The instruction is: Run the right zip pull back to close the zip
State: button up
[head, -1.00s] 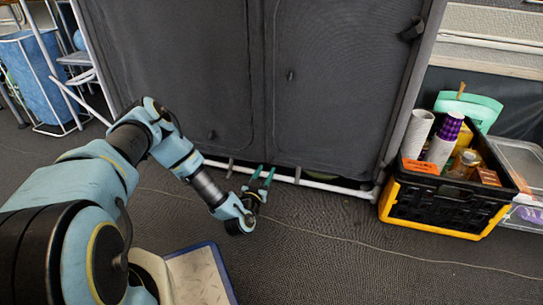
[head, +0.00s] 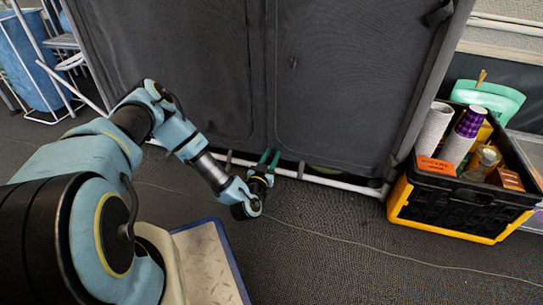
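A dark grey fabric cabinet has two front panels, a left panel (head: 165,60) and a right panel (head: 350,90), with a vertical seam between them. A small dark tab, perhaps the right zip pull (head: 293,63), sits high on the right panel near the seam. My gripper (head: 269,158) is low at the bottom of the seam, well below that tab. Whether the fingertips touch the fabric cannot be told. The zip's teeth are too small to make out.
A white bar (head: 330,182) runs along the cabinet's foot. A black and yellow crate (head: 460,208) with cups and bottles stands right of it. A thin cable (head: 350,250) crosses the dark carpet. A white rack with a blue bin (head: 30,65) is at the far left.

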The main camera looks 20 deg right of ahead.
grip_shut()
dwell(1.1)
